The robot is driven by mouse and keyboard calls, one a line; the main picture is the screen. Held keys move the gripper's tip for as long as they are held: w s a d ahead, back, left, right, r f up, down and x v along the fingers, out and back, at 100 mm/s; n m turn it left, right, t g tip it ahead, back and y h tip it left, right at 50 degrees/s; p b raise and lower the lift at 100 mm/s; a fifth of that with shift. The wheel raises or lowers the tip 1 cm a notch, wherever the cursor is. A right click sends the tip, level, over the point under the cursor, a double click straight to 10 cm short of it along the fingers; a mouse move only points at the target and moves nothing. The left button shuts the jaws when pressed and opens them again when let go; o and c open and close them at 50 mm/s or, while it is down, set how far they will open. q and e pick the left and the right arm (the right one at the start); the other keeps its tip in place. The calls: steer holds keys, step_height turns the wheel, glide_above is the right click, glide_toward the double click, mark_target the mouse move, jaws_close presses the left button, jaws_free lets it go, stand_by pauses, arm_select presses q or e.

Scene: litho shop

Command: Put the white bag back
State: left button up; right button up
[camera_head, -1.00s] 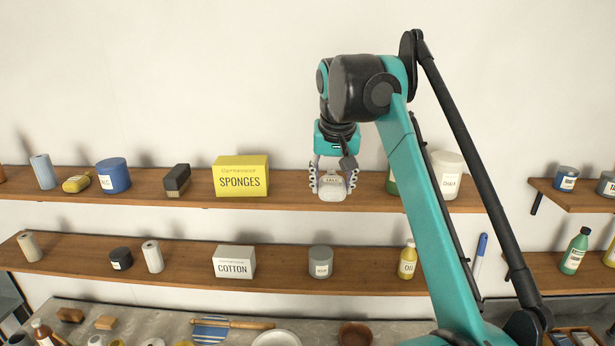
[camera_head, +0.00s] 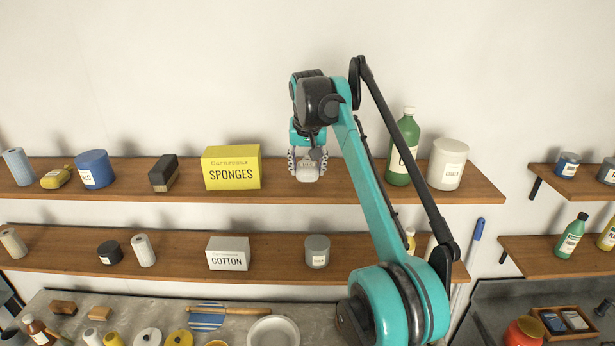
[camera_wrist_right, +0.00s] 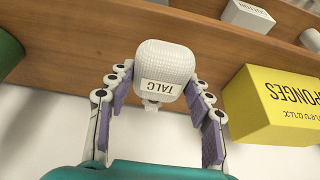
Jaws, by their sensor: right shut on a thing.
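In the head view the right gripper (camera_head: 307,165) is shut on the white bag (camera_head: 307,174) at the upper shelf (camera_head: 335,190), right of the yellow SPONGES box (camera_head: 231,167). Whether the bag's base touches the shelf board, I cannot tell. My left gripper is not in view.
On the upper shelf, a green bottle (camera_head: 402,150) and a white tub (camera_head: 447,164) stand to the right of the bag. The lower shelf (camera_head: 185,256) holds a white COTTON box (camera_head: 228,254) and a grey jar (camera_head: 317,251). A white bowl (camera_head: 273,331) is on the counter below.

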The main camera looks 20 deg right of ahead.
mark_target(308, 180)
steer(key=f, duration=0.1)
steer(key=s+f, duration=0.1)
steer(key=shift+f, duration=0.35)
steer(key=shift+w+f, duration=0.15)
steer(key=shift+f, duration=0.25)
steer(key=shift+w+f, duration=0.2)
steer(key=shift+w, duration=0.05)
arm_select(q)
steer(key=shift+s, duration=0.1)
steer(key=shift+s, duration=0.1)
arm_select(e)
steer(key=shift+s, duration=0.15)
steer(key=shift+s+f, duration=0.1)
steer(key=o, duration=1.2)
steer(key=shift+c, duration=0.2)
steer(key=shift+o, duration=0.4)
